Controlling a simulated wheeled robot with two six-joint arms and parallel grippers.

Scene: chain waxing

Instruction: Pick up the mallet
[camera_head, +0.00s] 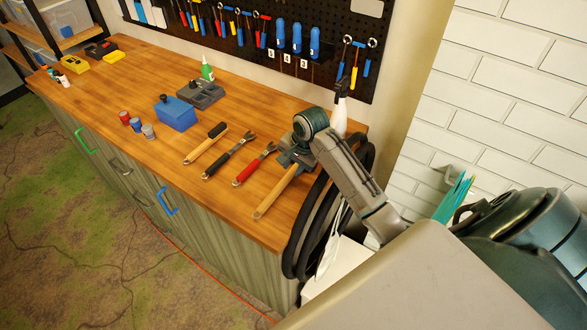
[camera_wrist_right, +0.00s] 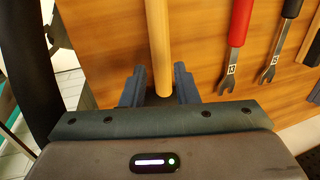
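The mallet's light wooden handle (camera_head: 274,197) lies on the bench near its right end, pointing down-left. Its head end is mostly hidden under my right gripper (camera_head: 292,157). In the right wrist view the handle (camera_wrist_right: 158,45) runs down from the top edge into the gap between the two fingers of my right gripper (camera_wrist_right: 158,88). A gap shows on each side of the handle, so the fingers are open and not closed on it. A dark part shows at the handle's lower end. My left gripper is not in view.
Beside the mallet lie a red-handled wrench (camera_head: 254,165), a black-handled wrench (camera_head: 228,155) and a black-ended wooden tool (camera_head: 205,144). A blue box (camera_head: 177,115) stands farther left. Black tyres (camera_head: 300,235) hang at the bench's right end. A spray bottle (camera_head: 339,115) stands behind.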

